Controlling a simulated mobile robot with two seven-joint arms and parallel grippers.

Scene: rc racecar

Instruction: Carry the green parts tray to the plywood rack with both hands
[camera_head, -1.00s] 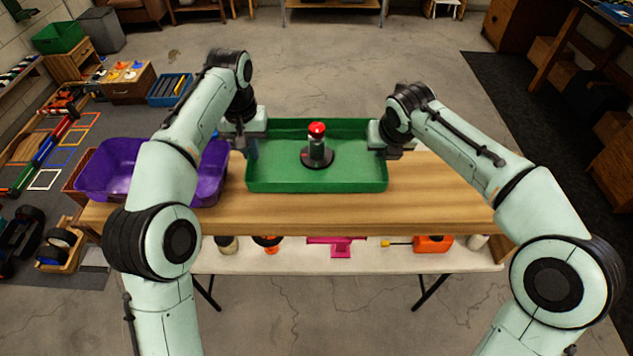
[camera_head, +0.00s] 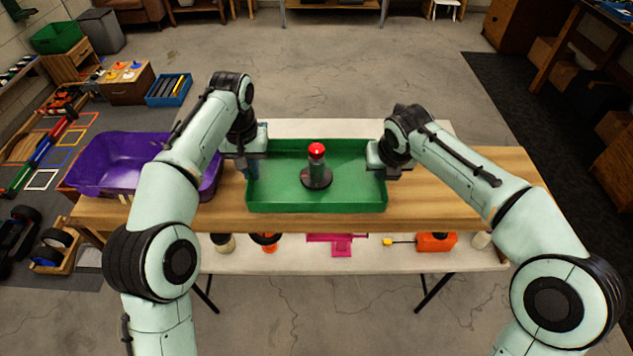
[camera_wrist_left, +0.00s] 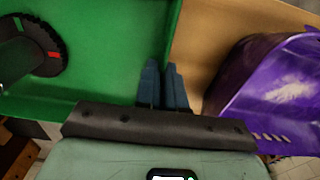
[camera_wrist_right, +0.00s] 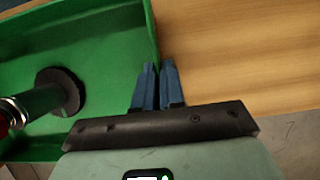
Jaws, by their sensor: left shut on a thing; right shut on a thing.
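The green parts tray (camera_head: 318,203) is level in front of me, over a wooden top (camera_head: 450,200); I cannot tell if it touches. A dark round-based post with a red cap (camera_head: 316,178) stands upright in it. My left gripper (camera_head: 247,170) is shut on the tray's left wall, and its blue fingers (camera_wrist_left: 163,85) straddle the rim in the left wrist view. My right gripper (camera_head: 383,168) is shut on the right wall, and its fingers (camera_wrist_right: 158,85) show at the rim in the right wrist view. I cannot single out a plywood rack.
A purple bin (camera_head: 115,165) stands close left of the tray. Bare wood lies right of the tray. Open floor (camera_head: 370,70) lies behind.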

